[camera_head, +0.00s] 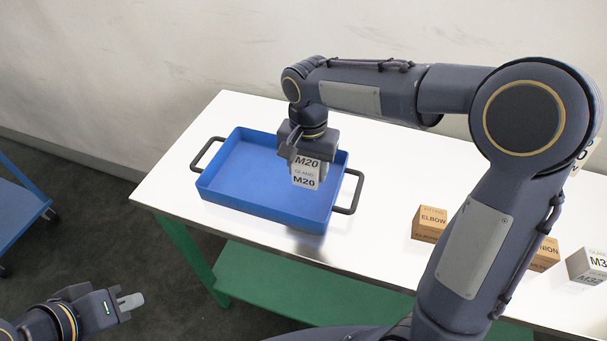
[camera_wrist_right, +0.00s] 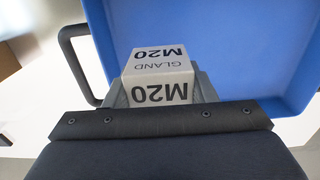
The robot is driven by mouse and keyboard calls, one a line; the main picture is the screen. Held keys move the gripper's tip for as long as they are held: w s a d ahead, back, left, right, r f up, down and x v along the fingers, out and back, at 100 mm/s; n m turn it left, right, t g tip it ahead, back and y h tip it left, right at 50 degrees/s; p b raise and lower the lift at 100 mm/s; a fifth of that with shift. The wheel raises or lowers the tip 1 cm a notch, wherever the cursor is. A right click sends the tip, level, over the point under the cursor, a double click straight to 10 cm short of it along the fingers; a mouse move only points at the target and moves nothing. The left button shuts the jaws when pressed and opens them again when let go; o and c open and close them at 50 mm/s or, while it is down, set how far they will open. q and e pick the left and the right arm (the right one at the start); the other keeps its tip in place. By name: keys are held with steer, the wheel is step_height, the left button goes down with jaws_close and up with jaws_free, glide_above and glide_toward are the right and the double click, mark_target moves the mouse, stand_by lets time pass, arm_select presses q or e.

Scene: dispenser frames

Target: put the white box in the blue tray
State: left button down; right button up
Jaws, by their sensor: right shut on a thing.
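The white box (camera_head: 305,175), printed "M20" and "GLAND", is held in my right gripper (camera_head: 306,158). It hangs over the right part of the blue tray (camera_head: 245,208). In the right wrist view the white box (camera_wrist_right: 158,80) sits between the two fingers of the gripper (camera_wrist_right: 160,92), with the blue tray (camera_wrist_right: 235,45) behind it. I cannot tell whether the box touches the tray floor. The tray is otherwise empty where it shows. My left gripper (camera_head: 130,301) is low at the left, off the table, and its finger gap cannot be made out.
The white table (camera_head: 375,180) has brown boxes, one marked "ELBOW" (camera_head: 430,223), and another white box (camera_head: 588,265) at the right. The tray has dark handles (camera_head: 349,192) at both ends. A blue cart (camera_head: 20,210) stands at the left. My right arm hides part of the table.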

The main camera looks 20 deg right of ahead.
mark_target(304, 190)
steer(key=shift+w+a+f, duration=0.2)
steer(key=shift+w+f, duration=0.25)
steer(key=shift+f, duration=0.1)
steer(key=shift+w+f, duration=0.15)
steer(key=shift+f, duration=1.55)
steer(key=shift+f, duration=0.1)
steer(key=shift+f, duration=0.15)
steer(key=o, duration=1)
